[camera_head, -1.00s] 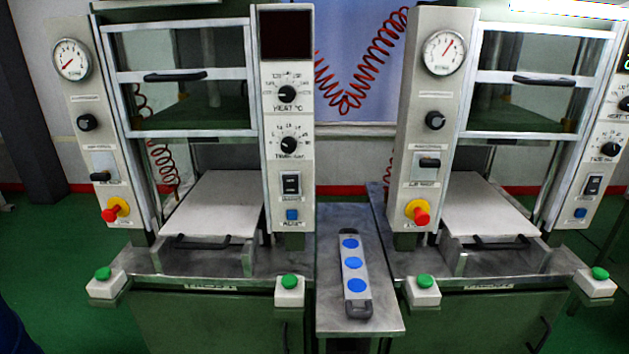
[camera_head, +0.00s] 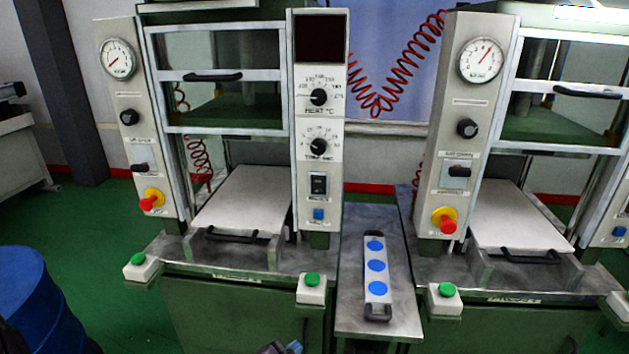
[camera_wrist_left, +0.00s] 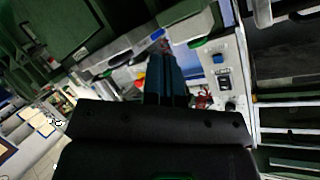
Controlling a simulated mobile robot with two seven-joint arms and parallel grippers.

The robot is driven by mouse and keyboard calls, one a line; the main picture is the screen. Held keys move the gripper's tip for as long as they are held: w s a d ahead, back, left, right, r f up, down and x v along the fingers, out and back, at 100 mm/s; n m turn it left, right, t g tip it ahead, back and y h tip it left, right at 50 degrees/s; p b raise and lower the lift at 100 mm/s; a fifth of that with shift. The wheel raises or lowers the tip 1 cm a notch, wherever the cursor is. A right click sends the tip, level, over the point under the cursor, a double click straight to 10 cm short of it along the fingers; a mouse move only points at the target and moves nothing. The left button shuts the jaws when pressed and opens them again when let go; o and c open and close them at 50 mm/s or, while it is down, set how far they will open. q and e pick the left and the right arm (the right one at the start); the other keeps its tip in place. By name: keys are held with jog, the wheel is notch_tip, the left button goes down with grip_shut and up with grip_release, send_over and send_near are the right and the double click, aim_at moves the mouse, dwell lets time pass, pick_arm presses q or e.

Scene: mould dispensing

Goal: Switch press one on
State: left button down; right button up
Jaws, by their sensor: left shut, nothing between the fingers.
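The left press (camera_head: 220,155) has a panel (camera_head: 320,260) with a dark display (camera_head: 321,38), two knobs, a black rocker switch (camera_head: 319,184) and a blue button (camera_head: 318,214). My left gripper (camera_head: 283,348) just enters at the bottom edge of the head view, below and in front of the press. In the left wrist view its blue-grey fingers (camera_wrist_left: 165,80) are shut and empty. A panel there shows a black rocker switch (camera_wrist_left: 224,79) to the right of the fingers, apart from them. My right gripper is not in view.
A second press (camera_head: 480,130) stands to the right. Between the presses, a metal table (camera_head: 350,315) holds a strip with blue discs (camera_head: 376,265). Green buttons on white boxes (camera_head: 312,290) project along the front edges. A blue drum (camera_head: 30,300) stands on the green floor at left.

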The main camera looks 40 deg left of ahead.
pick_arm(q)
jog(key=w+a+r+m+t+y+p, duration=0.2)
jog(key=w+r, duration=0.4)
jog(key=r, duration=0.5)
jog(key=w+a+r+m+t+y+p, duration=0.1)
jog(key=w+a+r+m+y+p, duration=0.1)
jog(key=w+r, duration=0.5)
notch_tip(320, 180, up, 5)
jog(key=a+m+y, duration=0.1)
jog(key=m+y, duration=0.1)
jog(key=shift+w+a+m+t+y, duration=0.25)
jog(key=shift+a+m+t+y, duration=0.05)
jog(key=shift+m+t+y, duration=0.1)
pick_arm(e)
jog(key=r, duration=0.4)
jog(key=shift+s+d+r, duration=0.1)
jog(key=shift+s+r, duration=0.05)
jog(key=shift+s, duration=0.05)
pick_arm(q)
jog(key=shift+f, duration=0.1)
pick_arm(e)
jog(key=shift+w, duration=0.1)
